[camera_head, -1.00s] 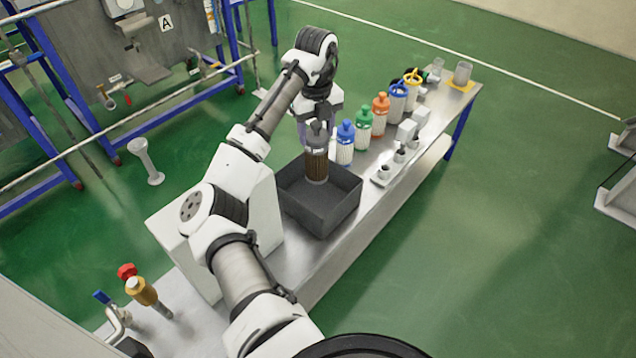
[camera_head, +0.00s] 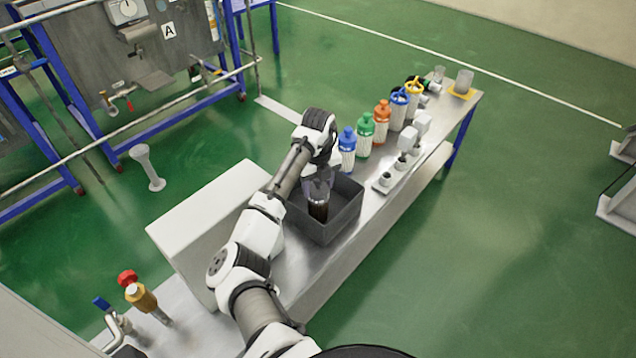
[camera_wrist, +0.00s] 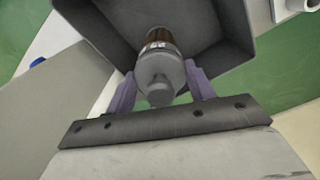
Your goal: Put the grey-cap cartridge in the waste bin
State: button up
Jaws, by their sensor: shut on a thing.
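The grey-cap cartridge (camera_head: 318,208) has a dark brown body and hangs upright below my gripper (camera_head: 317,187). In the wrist view, my gripper (camera_wrist: 160,88) is shut on the grey cap (camera_wrist: 158,76), one purple finger on each side. The dark grey open waste bin (camera_head: 338,222) stands on the bench. The cartridge's lower part is inside or over the bin's opening; whether it touches the floor of the bin I cannot tell. The bin's wall (camera_wrist: 100,28) surrounds the cartridge in the wrist view.
Blue (camera_head: 347,150), green (camera_head: 364,135) and orange (camera_head: 382,122) capped cartridges stand in a row behind the bin on the metal bench (camera_head: 375,225). A white box (camera_head: 205,225) is left of the bin. Small grey fittings (camera_head: 400,165) stand to the right.

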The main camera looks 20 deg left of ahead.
jog(key=o, duration=1.6)
